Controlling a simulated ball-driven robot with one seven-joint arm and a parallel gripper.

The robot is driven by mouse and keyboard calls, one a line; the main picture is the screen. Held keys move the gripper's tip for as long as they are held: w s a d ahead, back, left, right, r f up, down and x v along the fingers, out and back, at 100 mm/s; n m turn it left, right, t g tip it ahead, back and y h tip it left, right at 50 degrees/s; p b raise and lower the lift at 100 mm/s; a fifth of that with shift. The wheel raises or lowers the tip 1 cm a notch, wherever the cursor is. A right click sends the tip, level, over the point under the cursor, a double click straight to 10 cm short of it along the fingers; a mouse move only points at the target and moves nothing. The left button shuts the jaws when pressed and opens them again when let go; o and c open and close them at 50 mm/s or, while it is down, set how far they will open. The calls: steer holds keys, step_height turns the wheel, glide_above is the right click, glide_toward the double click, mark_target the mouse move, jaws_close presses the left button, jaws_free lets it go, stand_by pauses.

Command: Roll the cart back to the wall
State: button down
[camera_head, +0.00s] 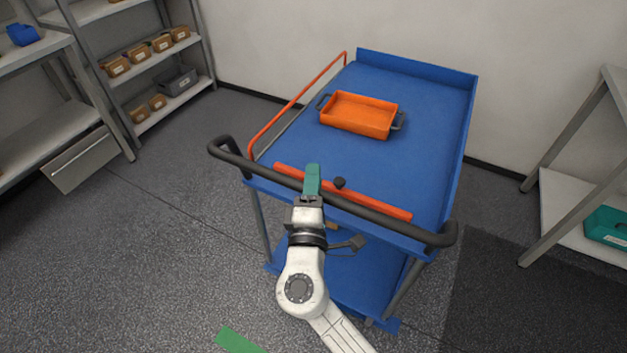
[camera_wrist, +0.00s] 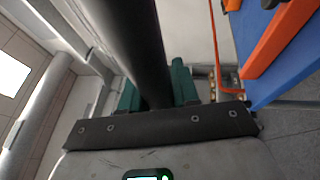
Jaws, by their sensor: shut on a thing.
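The blue cart (camera_head: 420,110) stands in the middle of the head view, its far end close to the back wall (camera_head: 400,30). A black push handle (camera_head: 385,217) runs along its near end. My gripper (camera_head: 312,182) is shut on this handle, left of its middle. In the wrist view the black handle bar (camera_wrist: 135,45) passes between the green fingers of my gripper (camera_wrist: 158,88). An orange tray (camera_head: 358,114) with dark side handles sits on the cart's top. The cart's wheels are mostly hidden.
A shelf rack (camera_head: 170,98) with small boxes stands at the left. Another shelf (camera_head: 560,200) with a teal box (camera_head: 607,228) stands at the right. A dark mat (camera_head: 520,295) lies on the floor right of the cart. A green strip (camera_head: 238,341) marks the near floor.

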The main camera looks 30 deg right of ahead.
steer(key=w+d+b, duration=1)
steer(key=w+d, duration=0.1)
steer(key=d, duration=0.5)
steer(key=w+d+b, duration=1.1)
steer(key=w+d, duration=0.1)
steer(key=d, duration=0.4)
steer(key=shift+w+d, duration=0.3)
steer(key=shift+d, duration=0.05)
steer(key=c, duration=1.3)
jaws_free()
steer(key=o, duration=0.3)
steer(key=shift+w+d, duration=0.1)
steer(key=shift+d, duration=0.1)
steer(key=shift+o, duration=0.4)
steer(key=shift+a, duration=0.1)
steer(key=shift+a, duration=0.1)
